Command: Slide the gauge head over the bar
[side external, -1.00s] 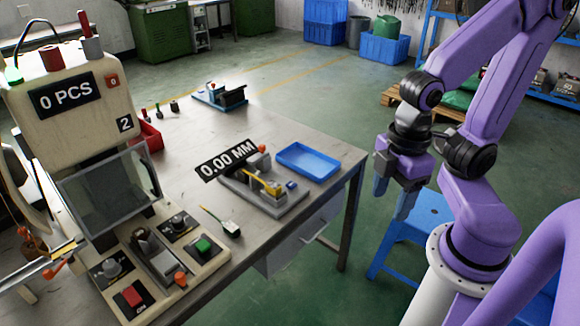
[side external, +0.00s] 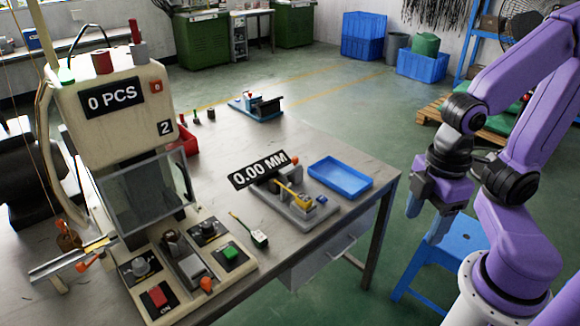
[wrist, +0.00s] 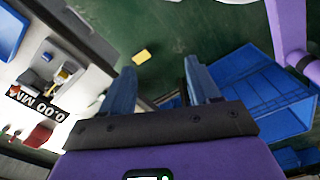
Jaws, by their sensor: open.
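The gauge (side external: 283,207) is a grey base on the bench with a tilted black display reading 0.00 MM (side external: 263,172). A yellow bar-like part (side external: 290,192) lies along it, and an orange knob (side external: 294,160) shows behind the display. The gauge head cannot be told apart clearly at this size. My gripper (side external: 425,218) hangs off the bench's right edge, pointing down, well apart from the gauge. In the wrist view, my gripper (wrist: 160,68) has its two blue fingers spread with nothing between them; the gauge display (wrist: 37,103) is at the left.
A blue tray (side external: 340,178) sits on the bench right of the gauge. A blue stool (side external: 450,255) is below my gripper. A small vise-like fixture (side external: 257,106) is at the bench's back.

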